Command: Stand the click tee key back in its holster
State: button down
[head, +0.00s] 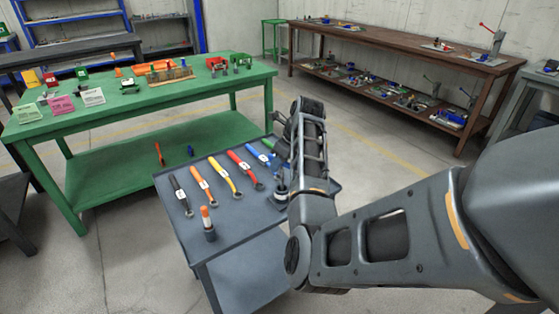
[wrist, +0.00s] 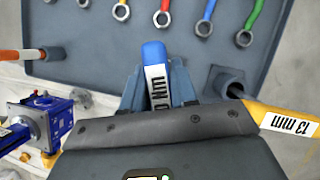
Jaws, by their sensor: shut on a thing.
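In the wrist view my gripper (wrist: 156,88) is shut on a blue handle (wrist: 154,55) with a white label, which looks like the click tee key. Only its upper part shows; my palm hides the rest. A dark round holster (wrist: 232,84) stands to the right of the fingers, apart from the blue handle, near the tray's edge. In the head view a dark holster (head: 281,197) stands at the cart's right side beside my arm. My gripper cannot be made out there behind my arm.
The grey cart (head: 245,232) carries several coloured wrenches and an orange-topped tool (head: 207,215) in a dark cup; it also shows in the wrist view (wrist: 30,56). A green bench (head: 195,83) stands behind.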

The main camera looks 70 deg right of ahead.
jog(key=c, duration=0.8)
grip_release()
jog(key=shift+v, duration=3.95)
